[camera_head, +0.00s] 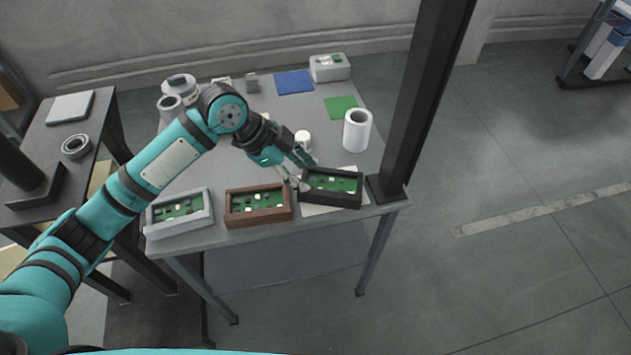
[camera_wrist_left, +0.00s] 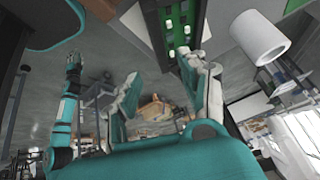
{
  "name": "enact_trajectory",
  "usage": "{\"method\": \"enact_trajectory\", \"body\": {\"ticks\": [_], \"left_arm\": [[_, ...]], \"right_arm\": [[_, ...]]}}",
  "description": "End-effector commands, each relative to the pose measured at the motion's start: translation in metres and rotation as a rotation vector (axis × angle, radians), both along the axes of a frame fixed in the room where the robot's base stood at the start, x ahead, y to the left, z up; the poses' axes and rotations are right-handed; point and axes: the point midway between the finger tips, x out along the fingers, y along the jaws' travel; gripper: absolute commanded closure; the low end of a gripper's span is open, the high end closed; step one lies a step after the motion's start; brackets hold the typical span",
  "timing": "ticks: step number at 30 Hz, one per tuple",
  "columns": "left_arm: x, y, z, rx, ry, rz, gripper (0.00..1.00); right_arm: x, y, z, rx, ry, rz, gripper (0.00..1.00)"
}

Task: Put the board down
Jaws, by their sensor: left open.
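A green board in a black frame (camera_head: 331,187) lies at the front right of the grey table, over a white sheet (camera_head: 318,209). My left gripper (camera_head: 300,176) is at the frame's left end, with its fingers apart. In the left wrist view the open fingers (camera_wrist_left: 165,95) show with the black-framed board (camera_wrist_left: 178,28) just beyond, partly covered by the right-hand finger. I cannot tell whether a finger touches the frame. A teal arm at the left of the wrist view, apparently my right one, ends in a small dark gripper (camera_wrist_left: 74,60).
A brown-framed board (camera_head: 258,220) and a white-framed board (camera_head: 180,228) lie to the left along the table's front edge. A white roll (camera_head: 357,131) stands behind the black frame. A dark post (camera_head: 415,110) rises at the table's right corner. Blue (camera_head: 294,82) and green (camera_head: 341,107) sheets lie farther back.

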Motion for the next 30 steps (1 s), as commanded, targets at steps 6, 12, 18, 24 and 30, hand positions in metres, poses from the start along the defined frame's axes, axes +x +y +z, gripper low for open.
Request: {"method": "enact_trajectory", "body": {"ticks": [6,12,18,24,30], "left_arm": [[-0.002,0.012,0.019,0.000,-0.001,0.001,0.57],[-0.003,0.014,0.022,-0.001,0.000,0.000,0.57],[-0.003,0.014,0.022,0.000,-0.001,0.001,0.57],[-0.004,0.013,0.020,-0.001,0.002,0.002,0.57],[-0.034,-0.002,-0.015,-0.019,0.039,0.095,0.57]], "right_arm": [[0.000,0.000,-0.002,0.000,0.000,-0.001,0.77],[0.000,0.000,-0.002,0.000,0.000,-0.001,0.77],[0.000,0.002,-0.002,0.003,0.000,-0.001,0.77],[0.000,0.005,-0.002,0.006,-0.001,-0.001,0.77],[0.000,0.006,-0.002,0.007,0.000,0.000,0.77]]}}
